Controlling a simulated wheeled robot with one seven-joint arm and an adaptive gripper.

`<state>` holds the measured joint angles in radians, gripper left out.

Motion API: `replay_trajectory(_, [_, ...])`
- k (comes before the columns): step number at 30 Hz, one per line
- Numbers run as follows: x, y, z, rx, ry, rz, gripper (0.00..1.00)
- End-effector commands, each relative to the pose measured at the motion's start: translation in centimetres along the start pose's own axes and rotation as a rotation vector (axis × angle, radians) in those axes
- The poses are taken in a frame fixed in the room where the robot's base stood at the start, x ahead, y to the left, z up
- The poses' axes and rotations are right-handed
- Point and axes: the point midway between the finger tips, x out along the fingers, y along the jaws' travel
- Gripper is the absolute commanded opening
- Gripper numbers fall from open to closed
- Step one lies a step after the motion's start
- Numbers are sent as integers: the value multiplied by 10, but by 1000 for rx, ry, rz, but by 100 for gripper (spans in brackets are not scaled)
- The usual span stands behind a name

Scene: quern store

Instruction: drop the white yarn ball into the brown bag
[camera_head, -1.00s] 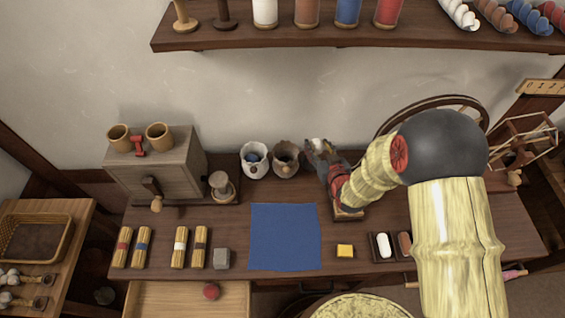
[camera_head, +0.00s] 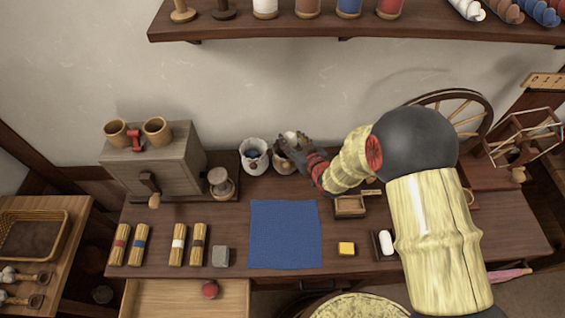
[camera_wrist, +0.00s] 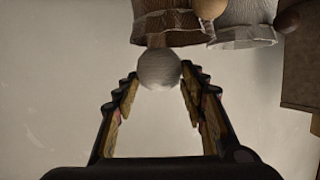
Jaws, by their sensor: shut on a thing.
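My gripper (camera_head: 289,143) is shut on the white yarn ball (camera_head: 290,136) at the back of the table. In the wrist view the ball (camera_wrist: 159,69) sits between my fingertips (camera_wrist: 159,82). The brown bag (camera_head: 281,167) stands at the back, partly hidden by my gripper. The ball appears over or close to its mouth; the exact height is unclear. In the wrist view the brown bag (camera_wrist: 172,24) lies just beyond the ball, its rim overlapping the ball's edge.
A white bag (camera_head: 254,160) with something blue in it stands just left of the brown bag. A small wooden stand (camera_head: 221,184) and a grey-brown cabinet (camera_head: 152,160) are further left. A blue cloth (camera_head: 285,235) lies in front. A wooden tray (camera_head: 350,207) is at right.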

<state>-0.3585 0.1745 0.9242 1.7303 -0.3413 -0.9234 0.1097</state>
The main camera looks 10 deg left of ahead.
Motion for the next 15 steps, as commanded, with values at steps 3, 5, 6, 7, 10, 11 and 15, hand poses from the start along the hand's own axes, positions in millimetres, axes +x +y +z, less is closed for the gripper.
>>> replay_trajectory(3, [4, 0, 11, 1, -1, 0, 17])
replay_trajectory(5, [4, 0, 12, 1, -1, 0, 17])
replay_trajectory(6, [4, 0, 13, 1, -1, 1, 17])
replay_trajectory(7, [4, 0, 13, 1, 0, 1, 17])
replay_trajectory(10, [4, 0, 12, 0, 0, 1, 17])
replay_trajectory(11, [4, 0, 12, 0, 0, 1, 17])
replay_trajectory(15, [4, 0, 12, 0, 0, 0, 47])
